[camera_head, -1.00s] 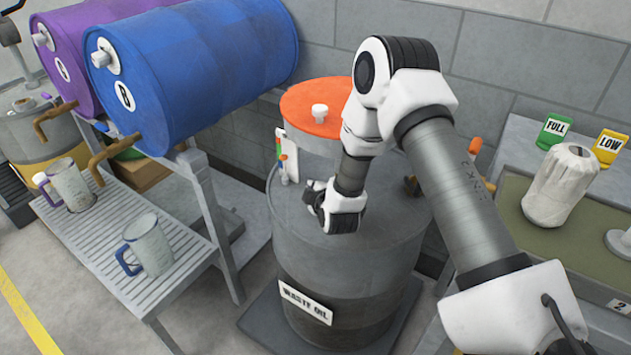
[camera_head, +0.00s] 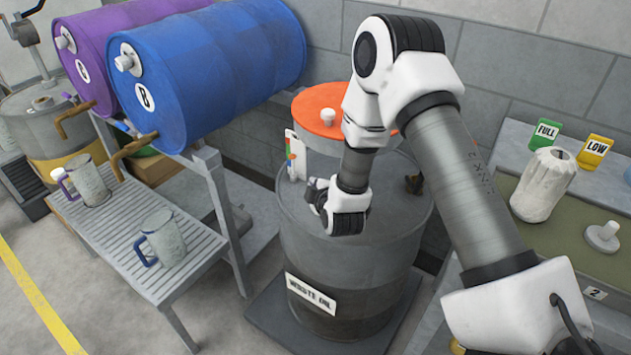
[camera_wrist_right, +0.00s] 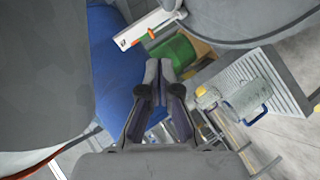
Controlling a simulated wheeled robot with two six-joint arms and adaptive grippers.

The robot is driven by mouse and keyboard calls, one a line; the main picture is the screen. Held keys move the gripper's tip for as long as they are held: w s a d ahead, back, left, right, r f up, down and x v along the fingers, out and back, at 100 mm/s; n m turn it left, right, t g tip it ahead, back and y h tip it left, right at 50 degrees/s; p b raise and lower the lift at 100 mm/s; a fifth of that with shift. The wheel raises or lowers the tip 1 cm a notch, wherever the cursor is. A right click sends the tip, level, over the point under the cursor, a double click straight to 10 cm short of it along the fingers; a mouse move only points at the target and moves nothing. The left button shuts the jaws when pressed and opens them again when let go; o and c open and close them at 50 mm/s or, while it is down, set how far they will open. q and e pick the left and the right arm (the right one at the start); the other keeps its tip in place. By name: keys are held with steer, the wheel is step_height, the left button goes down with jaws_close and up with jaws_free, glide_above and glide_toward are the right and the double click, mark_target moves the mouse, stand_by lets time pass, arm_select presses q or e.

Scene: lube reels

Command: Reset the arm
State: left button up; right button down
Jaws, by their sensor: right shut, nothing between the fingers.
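My right arm reaches in from the right in the head view and bends down over the grey waste oil drum (camera_head: 350,262). My right gripper (camera_head: 316,196) is beside the drum's orange-topped part (camera_head: 322,114), above the drum's top as seen in this view. In the right wrist view the fingers of my right gripper (camera_wrist_right: 158,66) are together with nothing between them. My left arm and gripper are not in view.
A blue drum (camera_head: 215,75) and a purple drum (camera_head: 92,50) lie on a rack. A slatted shelf (camera_head: 112,232) holds two mugs, one blue-handled (camera_head: 163,238), one purple-handled (camera_head: 90,183). A white container (camera_head: 544,186) stands on the right bench. Floor at lower left is clear.

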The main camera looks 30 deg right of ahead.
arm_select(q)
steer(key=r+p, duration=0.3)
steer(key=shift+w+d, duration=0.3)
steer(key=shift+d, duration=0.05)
arm_select(e)
steer(key=s+a+f+m+g+y, duration=0.1)
steer(key=s+a+f+m+g, duration=0.2)
steer(key=s+f, duration=0.3)
steer(key=s+a+f+m+g+y, duration=0.1)
steer(key=s+a+f+m+g, duration=0.2)
steer(key=s, duration=1.3)
steer(key=s+a+f+m+g+y, duration=0.2)
steer(key=s+a+f+m+g, duration=0.2)
steer(key=s+f, duration=0.5)
steer(key=s+g, duration=0.2)
steer(key=shift+s+a+g, duration=0.15)
steer(key=shift+a+g, duration=0.2)
steer(key=shift+g, duration=0.05)
steer(key=shift+r, duration=0.1)
